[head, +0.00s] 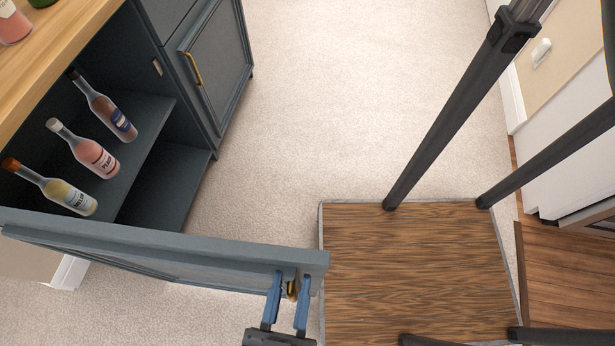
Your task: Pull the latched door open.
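The grey-blue cabinet door (170,246) stands swung open, seen from above, running across the lower left from the cabinet side to its free edge near the middle. Its gold handle (292,289) is near the free edge, partly hidden by my gripper. My gripper (289,280) reaches up from the bottom with its two blue fingers on either side of the handle. A gap shows between the fingers, so they look open; contact with the handle is not clear. The open cabinet compartment shows a shelf (150,135) with several bottles (97,158).
A second cabinet door (217,68) with a gold handle is closed. A wooden platform (415,265) with dark metal posts (455,115) stands right of the open door's free edge. Pale carpet (310,100) is clear beyond the door.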

